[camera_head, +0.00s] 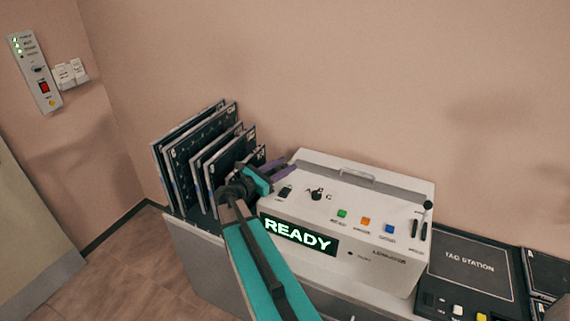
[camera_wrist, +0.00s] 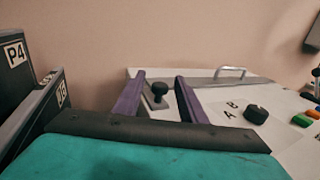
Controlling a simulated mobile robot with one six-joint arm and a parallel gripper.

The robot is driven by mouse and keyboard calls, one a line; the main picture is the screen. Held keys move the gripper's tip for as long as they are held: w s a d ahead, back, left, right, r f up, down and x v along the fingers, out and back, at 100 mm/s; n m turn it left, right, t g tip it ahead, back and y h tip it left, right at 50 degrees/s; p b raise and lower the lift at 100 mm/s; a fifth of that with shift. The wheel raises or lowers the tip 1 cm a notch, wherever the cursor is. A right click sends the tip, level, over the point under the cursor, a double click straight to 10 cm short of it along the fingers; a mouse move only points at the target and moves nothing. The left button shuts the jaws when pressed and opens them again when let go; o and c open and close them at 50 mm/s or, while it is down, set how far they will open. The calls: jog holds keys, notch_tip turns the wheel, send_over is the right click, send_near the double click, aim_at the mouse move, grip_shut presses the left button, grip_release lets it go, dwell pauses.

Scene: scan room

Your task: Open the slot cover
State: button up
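A white machine (camera_head: 385,280) with a lit READY display (camera_head: 297,235) stands on a counter. At the left of its top is a small dark plate with a black knob (camera_head: 286,191); its label is too small to read. I cannot tell for sure whether this is the slot cover. My gripper (camera_head: 281,169) is over the machine's left end. I cannot tell whether either finger touches the knob.
Upright dark panels (camera_head: 200,155) stand close left of my gripper. The machine top also has a silver handle (camera_head: 351,173), a rotary dial (camera_head: 317,194), coloured buttons (camera_head: 365,221) and a lever (camera_head: 427,205). A tag station (camera_head: 468,267) lies to the right.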

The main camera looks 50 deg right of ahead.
jog(key=shift+d, duration=0.35)
grip_shut()
jog(key=shift+w+d+b, duration=0.15)
jog(key=shift+w+d, duration=0.2)
jog(key=shift+d, duration=0.75)
jog(key=shift+w+d+b, duration=0.1)
jog(key=shift+w+d, duration=0.25)
jog(key=shift+d, duration=0.7)
jog(key=shift+w+d+b, duration=0.15)
jog(key=shift+w+d, duration=0.2)
jog(key=shift+d, duration=0.75)
grip_release()
jog(key=shift+a, duration=0.1)
